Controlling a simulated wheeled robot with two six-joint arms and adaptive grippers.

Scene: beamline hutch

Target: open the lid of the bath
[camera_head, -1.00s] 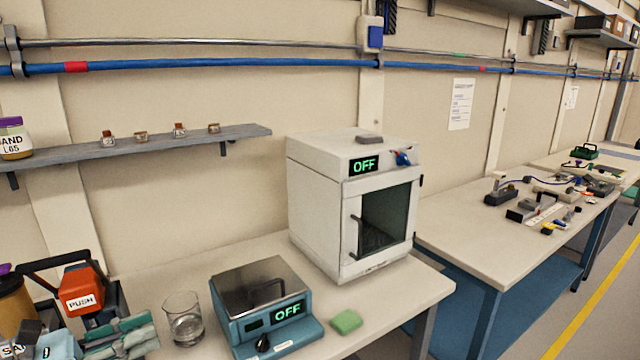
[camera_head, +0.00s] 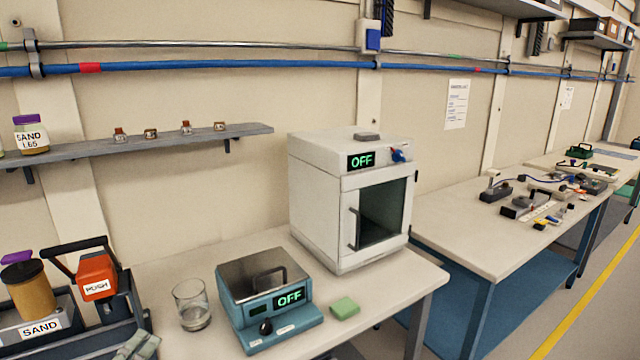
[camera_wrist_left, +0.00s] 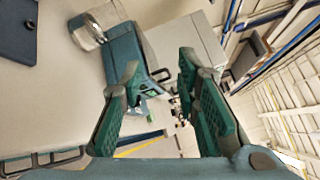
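The bath (camera_head: 270,303) is a teal box with a steel lid (camera_head: 245,268), a dark handle and a display reading OFF. It stands on the near bench and its lid is shut. My left gripper (camera_head: 138,346) shows only partly at the bottom left edge in the head view, to the left of the bath and apart from it. In the left wrist view my left gripper (camera_wrist_left: 158,72) is open, with nothing between its green fingers. The bath (camera_wrist_left: 126,48) lies beyond the fingertips there. My right gripper is not in view.
A glass beaker (camera_head: 192,306) stands just left of the bath, and a green sponge (camera_head: 345,307) lies to its right. A white oven (camera_head: 320,205) stands behind. A dark tray (camera_head: 60,352) with a sand jar and an orange-red tool is at the left.

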